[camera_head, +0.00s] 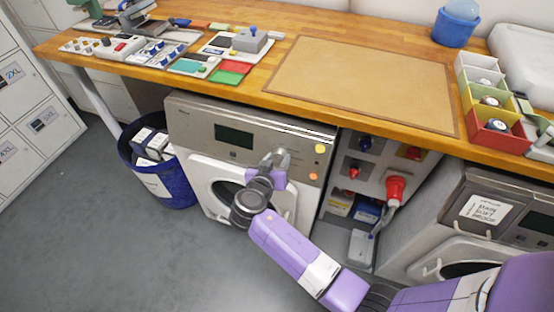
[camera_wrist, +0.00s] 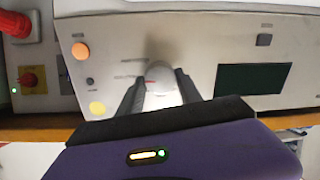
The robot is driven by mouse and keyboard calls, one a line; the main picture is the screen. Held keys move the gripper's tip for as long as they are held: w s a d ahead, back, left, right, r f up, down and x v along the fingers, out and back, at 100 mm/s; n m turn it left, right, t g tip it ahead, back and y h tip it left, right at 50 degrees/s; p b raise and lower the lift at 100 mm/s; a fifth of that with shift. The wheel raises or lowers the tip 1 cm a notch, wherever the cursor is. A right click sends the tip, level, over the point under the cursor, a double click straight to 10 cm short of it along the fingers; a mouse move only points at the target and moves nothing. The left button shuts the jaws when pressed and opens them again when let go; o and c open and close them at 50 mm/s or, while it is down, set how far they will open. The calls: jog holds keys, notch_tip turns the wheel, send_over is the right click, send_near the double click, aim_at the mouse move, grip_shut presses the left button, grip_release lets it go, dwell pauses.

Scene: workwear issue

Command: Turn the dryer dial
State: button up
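The dryer (camera_head: 200,125) stands under the wooden counter, its control panel facing me. Its pale, round dial (camera_wrist: 163,90) sits between the two dark fingers of my gripper (camera_wrist: 160,88) in the wrist view. The fingers stand apart, one on each side of the dial; I cannot tell whether they touch it. A small red mark shows beside the dial. In the head view my gripper (camera_head: 276,160) is at the panel and largely hides the dial. The dark display (camera_head: 234,136) is to its left, and an orange button (camera_head: 320,149) and a yellow button (camera_head: 313,176) are to its right.
The counter (camera_head: 240,95) overhangs the panel closely. A blue bin (camera_head: 172,185) stands left of the dryer. A red plug (camera_head: 396,187) hangs on the socket panel to the right. A second machine (camera_head: 480,215) stands at far right. The floor in front is clear.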

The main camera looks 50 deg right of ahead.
jog(key=shift+c, duration=0.9)
jog(key=shift+n, duration=0.4)
jog(key=n, duration=0.2)
jog(key=shift+r+n+g+p, duration=0.1)
jog(key=shift+n+g+p, duration=0.2)
jog(key=shift+n+p, duration=0.1)
jog(key=n+p, duration=0.1)
jog(key=n, duration=0.4)
jog(key=shift+w+a+g+p, duration=0.1)
jog(key=shift+w+g+p, duration=0.05)
jog(key=shift+g+p, duration=0.15)
jog(key=n+p, duration=0.1)
jog(key=n, duration=0.3)
jog(key=shift+p, duration=0.3)
jog(key=shift+w+n+g+h+p, duration=0.1)
jog(key=shift+n+g+h+p, duration=0.35)
jog(key=shift+n, duration=1.55)
jog(key=shift+a+f, duration=0.1)
jog(key=shift+f, duration=0.1)
